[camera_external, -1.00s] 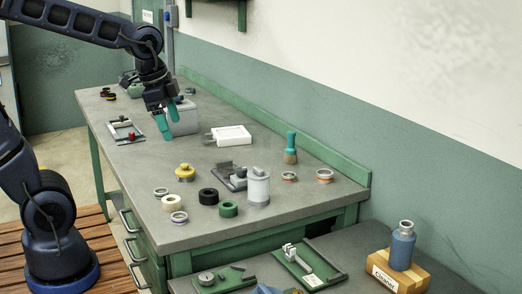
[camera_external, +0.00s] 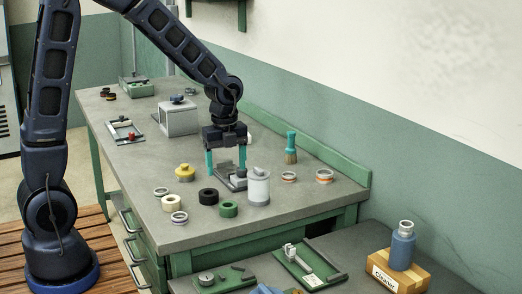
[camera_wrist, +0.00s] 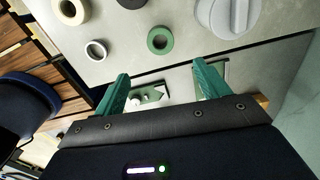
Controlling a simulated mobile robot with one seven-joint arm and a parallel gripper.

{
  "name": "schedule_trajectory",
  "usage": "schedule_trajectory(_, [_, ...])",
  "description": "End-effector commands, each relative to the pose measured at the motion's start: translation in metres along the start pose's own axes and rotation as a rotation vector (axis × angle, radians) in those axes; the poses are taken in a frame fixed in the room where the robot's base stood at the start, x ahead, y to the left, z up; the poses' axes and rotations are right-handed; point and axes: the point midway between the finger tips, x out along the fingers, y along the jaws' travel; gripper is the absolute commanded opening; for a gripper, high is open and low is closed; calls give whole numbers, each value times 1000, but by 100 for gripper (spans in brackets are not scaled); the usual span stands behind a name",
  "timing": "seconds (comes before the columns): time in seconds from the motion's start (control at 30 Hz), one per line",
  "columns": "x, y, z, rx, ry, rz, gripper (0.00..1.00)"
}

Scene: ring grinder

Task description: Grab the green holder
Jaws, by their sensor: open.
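A green ring-shaped holder (camera_external: 228,208) lies flat on the workbench near its front edge. It also shows in the wrist view (camera_wrist: 160,40), at the upper middle, with its open centre visible. My gripper (camera_external: 226,166) points down with its two teal fingers apart and empty. It is above the bench, farther back than the green ring. In the wrist view the fingers (camera_wrist: 161,75) are spread, and the ring appears above the gap between their tips. A flat green fixture (camera_external: 310,263) with a white part lies on the lower table.
A grey-white cylinder (camera_external: 258,187) stands close right of the green ring. A dark metal fixture (camera_external: 232,180) is below my gripper. The front bench edge is near.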

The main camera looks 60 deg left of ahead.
Motion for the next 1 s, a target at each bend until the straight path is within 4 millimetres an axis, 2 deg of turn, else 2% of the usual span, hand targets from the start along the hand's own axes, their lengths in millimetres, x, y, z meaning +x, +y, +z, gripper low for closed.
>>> schedule_trajectory(0.17, [13,-5,2,46,3,12,74])
schedule_trajectory(0.5, [57,-4,2,47,3,13,74])
schedule_trajectory(0.77, [73,-3,2,47,3,13,74])
schedule_trajectory(1.0, [104,-2,3,47,2,12,74])
